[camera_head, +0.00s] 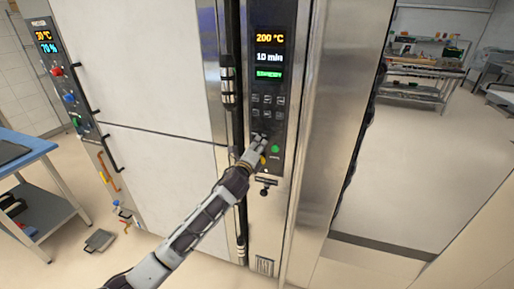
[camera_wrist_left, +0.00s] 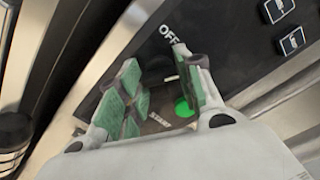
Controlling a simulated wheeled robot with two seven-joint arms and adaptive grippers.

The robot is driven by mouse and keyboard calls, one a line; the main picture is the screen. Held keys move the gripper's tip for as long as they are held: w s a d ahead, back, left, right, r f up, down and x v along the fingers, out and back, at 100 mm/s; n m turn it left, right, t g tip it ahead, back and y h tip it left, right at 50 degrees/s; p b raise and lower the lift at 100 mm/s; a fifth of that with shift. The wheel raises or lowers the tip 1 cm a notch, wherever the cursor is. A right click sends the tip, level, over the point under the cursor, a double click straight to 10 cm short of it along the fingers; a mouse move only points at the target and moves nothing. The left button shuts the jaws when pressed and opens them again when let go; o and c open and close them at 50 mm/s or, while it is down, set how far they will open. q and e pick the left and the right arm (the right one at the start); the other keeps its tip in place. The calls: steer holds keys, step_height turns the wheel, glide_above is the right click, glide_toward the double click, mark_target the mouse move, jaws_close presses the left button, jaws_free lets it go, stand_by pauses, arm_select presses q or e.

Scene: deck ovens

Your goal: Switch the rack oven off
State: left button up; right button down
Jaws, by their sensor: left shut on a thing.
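The rack oven (camera_head: 331,120) is a tall steel cabinet with a dark control panel (camera_head: 290,120). Its display (camera_head: 270,57) is lit, with 200 °C in orange, 10 min in white and a green line too blurred to read surely. My left gripper (camera_head: 260,145) is at the lower part of the panel, its fingers shut on a switch mostly hidden between them. In the left wrist view, the gripper (camera_wrist_left: 160,90) has green pads beside an OFF label (camera_wrist_left: 170,33). A green button (camera_wrist_left: 183,108) with a START label shows between the fingers. My right gripper is not in view.
A deck oven with pale doors (camera_head: 150,70) and a column of knobs stands to the left. A blue-topped table (camera_head: 35,150) is at the left edge. A vertical dark handle (camera_head: 229,85) runs close beside the panel. Floor to the right is clear, with a shelf bench (camera_head: 420,75) far back.

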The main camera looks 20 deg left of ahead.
arm_select(q)
steer(key=shift+n, duration=0.3)
steer(key=n, duration=0.5)
steer(key=shift+n+p, duration=0.3)
steer(key=shift+p, duration=0.1)
steer(key=n, duration=0.5)
steer(key=shift+p, duration=0.35)
steer(key=shift+f+n, duration=0.1)
steer(key=shift+n, duration=0.2)
steer(key=o, duration=1)
steer(key=shift+s, duration=0.1)
steer(key=shift+s+a, duration=0.2)
steer(key=shift+s, duration=5.7)
